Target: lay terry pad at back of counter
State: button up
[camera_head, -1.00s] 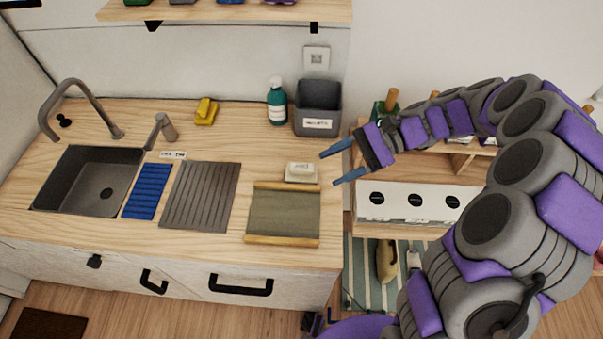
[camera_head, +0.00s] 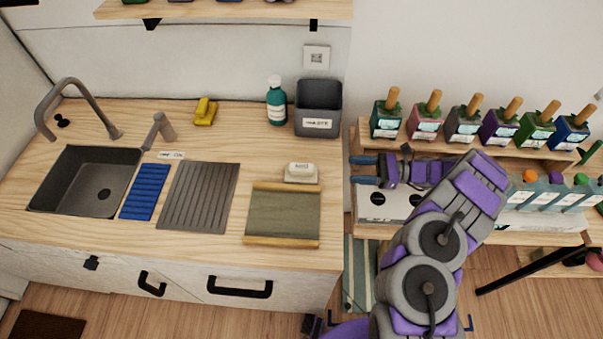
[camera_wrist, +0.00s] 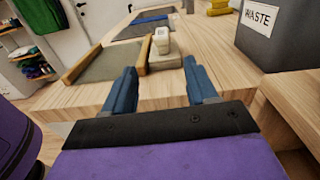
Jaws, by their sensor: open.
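The wooden counter (camera_head: 205,258) carries several flat things, and I cannot tell for sure which is the terry pad. An olive cloth panel (camera_head: 283,215) with a wooden bar along its front and back edges lies near the counter's right front. Behind it sits a small pale block with a white labelled piece on top (camera_head: 300,171). A blue ribbed mat (camera_head: 144,192) lies beside the sink. My gripper (camera_head: 358,170) is open and empty, just off the counter's right end. In the wrist view, my gripper's blue fingers (camera_wrist: 160,86) point toward the block (camera_wrist: 167,78) and panel (camera_wrist: 108,61).
The sink (camera_head: 88,182) and grey ribbed drainer (camera_head: 198,196) are left. A shelf (camera_head: 462,152) with several bottles stands right. Clear wood lies behind the drainer.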

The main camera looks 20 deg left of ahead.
jog(key=shift+w+d+f+m+t, duration=0.1)
jog(key=shift+d+f+m+t, duration=0.2)
jog(key=shift+f, duration=0.35)
jog(key=b, duration=0.3)
send_near(301, 166)
jog(key=a, duration=0.1)
jog(key=a+f, duration=0.1)
jog(key=a, duration=0.1)
jog(key=s+a, duration=0.1)
jog(key=shift+a+f, duration=0.2)
jog(key=shift+f, duration=0.1)
jog(key=shift+r+b+x, duration=0.15)
jog(key=shift+b+x, duration=0.3)
jog(key=shift+x, duration=0.95)
jog(key=shift+r+b+x, duration=0.1)
jog(key=shift+b+x, duration=0.35)
jog(key=shift+x, duration=1)
jog(key=shift+d, duration=0.1)
grip_shut()
jog(key=shift+r, duration=0.1)
